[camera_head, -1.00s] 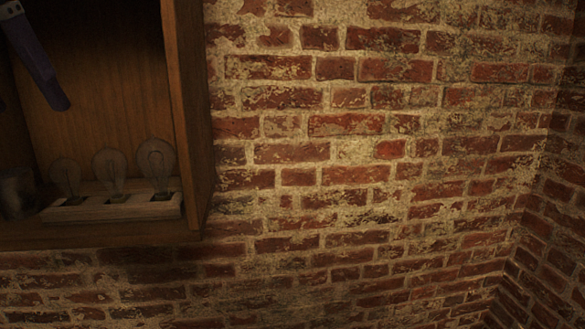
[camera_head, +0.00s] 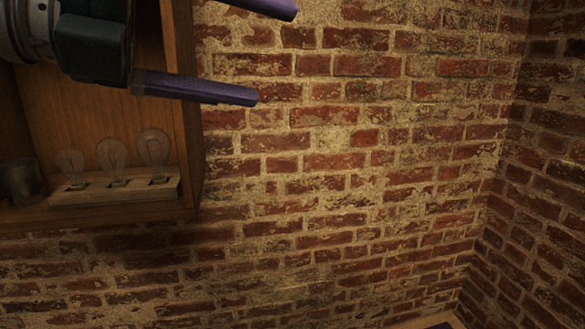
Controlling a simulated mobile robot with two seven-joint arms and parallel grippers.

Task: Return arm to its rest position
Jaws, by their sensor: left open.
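My left gripper (camera_head: 276,53) comes in from the upper left, in front of the wooden cabinet (camera_head: 186,120). Its two purple fingers point right, past the cabinet's right side, with the brick wall behind them. The fingers are spread apart with nothing between them. My right gripper is not in view.
Inside the cabinet, a light wooden holder (camera_head: 100,192) carries three clear bulbs (camera_head: 112,158). A dark jar-like vessel (camera_head: 20,182) stands left of it. The brick wall (camera_head: 350,170) fills the middle and right, with a corner at the right. A wooden edge (camera_head: 435,320) shows at the bottom right.

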